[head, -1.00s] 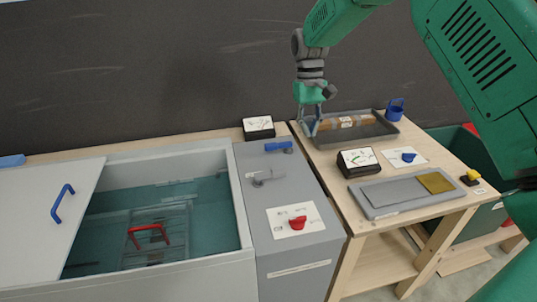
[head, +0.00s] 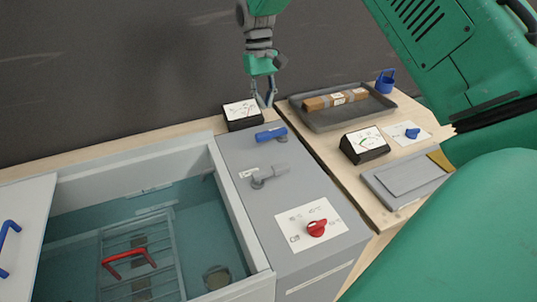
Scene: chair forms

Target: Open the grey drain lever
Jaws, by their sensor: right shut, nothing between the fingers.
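The grey drain lever (head: 268,175) sits on the grey cabinet top, in front of the blue lever (head: 271,134). Its handle points to the right. My right gripper (head: 266,104) hangs above the back of the cabinet, next to a small gauge and behind both levers. It is shut and empty, apart from the grey lever. My left gripper is not in view.
A water tank (head: 225,237) with a red-handled rack (head: 128,263) lies left of the cabinet. A red knob (head: 317,228) is in front of the levers. A gauge (head: 242,114) stands at the back. A tray with a parcel (head: 335,99) lies right.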

